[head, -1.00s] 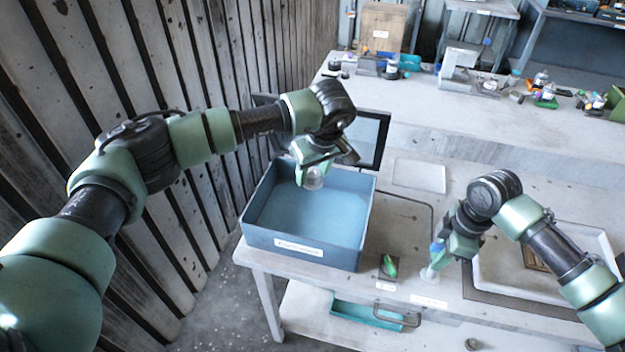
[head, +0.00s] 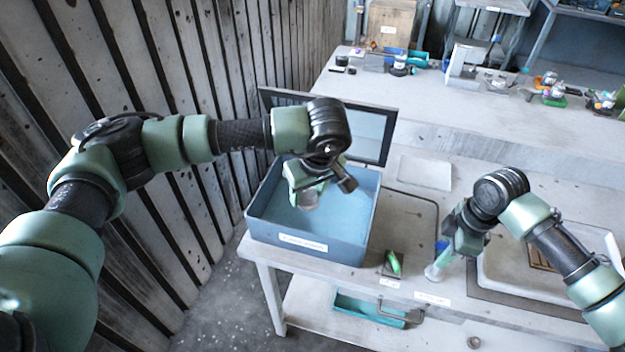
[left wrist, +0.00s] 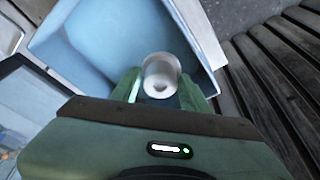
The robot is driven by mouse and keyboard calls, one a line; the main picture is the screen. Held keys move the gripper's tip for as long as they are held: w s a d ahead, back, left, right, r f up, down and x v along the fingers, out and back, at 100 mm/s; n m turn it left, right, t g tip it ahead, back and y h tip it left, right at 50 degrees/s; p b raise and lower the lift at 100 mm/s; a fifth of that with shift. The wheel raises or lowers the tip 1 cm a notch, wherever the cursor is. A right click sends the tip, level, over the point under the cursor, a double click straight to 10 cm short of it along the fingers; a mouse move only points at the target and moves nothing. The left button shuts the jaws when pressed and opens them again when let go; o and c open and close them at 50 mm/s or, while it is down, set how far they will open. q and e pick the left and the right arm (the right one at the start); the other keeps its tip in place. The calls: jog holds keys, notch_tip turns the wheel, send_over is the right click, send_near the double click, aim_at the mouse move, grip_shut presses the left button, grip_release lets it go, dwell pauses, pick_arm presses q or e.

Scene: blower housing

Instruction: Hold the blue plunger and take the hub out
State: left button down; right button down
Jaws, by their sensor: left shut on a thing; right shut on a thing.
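The hub (head: 309,203) is a pale grey, cup-like round piece. My left gripper (head: 306,192) is shut on it and holds it over the blue bin (head: 345,252). In the left wrist view the hub (left wrist: 161,73) sits between the two green fingers of the left gripper (left wrist: 160,88), with the bin (left wrist: 95,40) behind it. My right gripper (head: 442,256) is shut at the blue plunger (head: 441,246), mostly hidden by the gripper. A pale round piece (head: 433,272) stands just under it on the bench.
A green part (head: 395,263) lies on a small dark plate right of the bin. A dark-framed screen (head: 365,135) stands behind the bin.

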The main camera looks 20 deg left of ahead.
pick_arm(q)
jog(key=s, duration=0.9)
jog(key=shift+s, duration=0.25)
pick_arm(e)
jog(key=shift+r, duration=2.05)
pick_arm(q)
jog(key=shift+w, duration=0.1)
pick_arm(e)
jog(key=c, duration=1.3)
grip_release()
jog(key=r, duration=0.4)
jog(key=d+r, duration=0.1)
jog(key=r, duration=0.7)
jog(key=shift+d, duration=0.25)
jog(key=shift+f, duration=0.15)
